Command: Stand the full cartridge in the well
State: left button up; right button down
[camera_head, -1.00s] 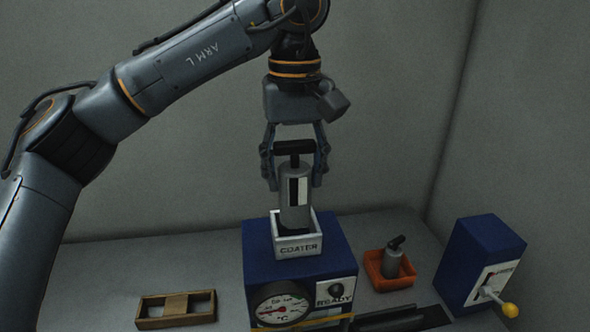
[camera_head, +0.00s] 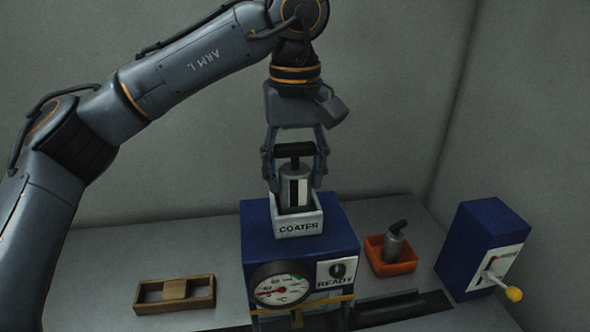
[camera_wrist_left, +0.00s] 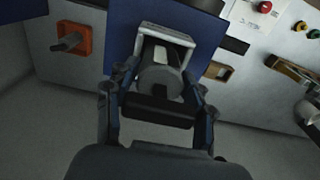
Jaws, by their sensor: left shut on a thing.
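My left gripper (camera_head: 295,168) points down and is shut on the black T-handle of a grey cartridge (camera_head: 292,188). The cartridge has a white and black strip on its side and looks upright. Its lower part is inside the white open-topped well (camera_head: 298,228) marked COATER, on top of the blue machine. The well's front wall hides the cartridge's bottom, so I cannot tell whether it touches the floor. In the left wrist view, the cartridge (camera_wrist_left: 158,78) is between my fingers with the well's rim (camera_wrist_left: 166,33) around it. My right gripper is not in view.
A second grey cartridge (camera_head: 393,246) leans in an orange tray (camera_head: 398,267) to the right. The blue machine (camera_head: 253,240) has a dial (camera_head: 282,288) and a READY plate (camera_head: 337,274). A blue box (camera_head: 470,247) with a yellow-knobbed lever (camera_head: 512,293) stands far right. A wooden frame (camera_head: 147,308) lies left.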

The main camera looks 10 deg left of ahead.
pick_arm(q)
jog(key=shift+f, duration=0.2)
jog(key=o, duration=1.5)
